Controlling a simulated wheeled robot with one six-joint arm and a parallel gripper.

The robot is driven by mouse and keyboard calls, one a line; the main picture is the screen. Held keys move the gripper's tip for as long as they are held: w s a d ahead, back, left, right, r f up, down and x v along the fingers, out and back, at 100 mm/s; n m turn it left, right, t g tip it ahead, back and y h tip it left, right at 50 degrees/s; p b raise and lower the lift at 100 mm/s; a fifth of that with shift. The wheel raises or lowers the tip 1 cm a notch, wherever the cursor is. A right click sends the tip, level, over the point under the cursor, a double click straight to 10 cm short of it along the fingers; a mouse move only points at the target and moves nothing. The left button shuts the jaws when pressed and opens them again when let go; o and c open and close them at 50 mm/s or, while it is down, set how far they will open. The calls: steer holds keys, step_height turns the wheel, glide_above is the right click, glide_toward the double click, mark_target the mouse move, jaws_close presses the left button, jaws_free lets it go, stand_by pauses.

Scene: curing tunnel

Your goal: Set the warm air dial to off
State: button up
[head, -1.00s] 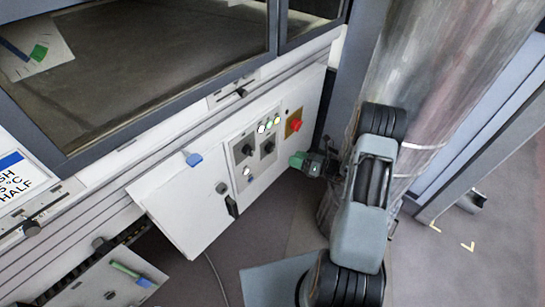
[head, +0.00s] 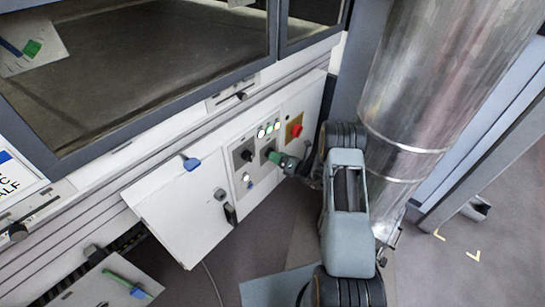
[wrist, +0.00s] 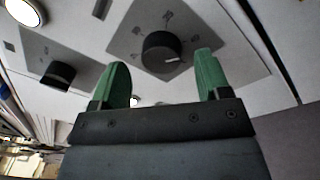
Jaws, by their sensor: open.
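Two black dials sit side by side on grey plates on the white control panel. The right dial (head: 268,152) is partly hidden by my gripper (head: 283,161) in the head view. In the wrist view a dial (wrist: 160,52) with a white pointer mark, turned to the picture's right, lies between and beyond my green fingertips (wrist: 163,66). Small symbols around it are too blurred to read. The other dial (wrist: 58,74) is at the left there, and the left dial (head: 246,154) shows in the head view. I cannot tell which is named warm air. My gripper is open and empty.
Lit round buttons (head: 268,129) and a red emergency knob on a yellow plate (head: 295,130) are above the dials. A white panel door (head: 180,210) with a black handle is to the left. A metal duct (head: 425,110) stands close to my arm at the right.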

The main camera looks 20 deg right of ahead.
steer(key=shift+x, duration=0.9)
steer(key=shift+c, duration=0.2)
steer(key=c, duration=0.9)
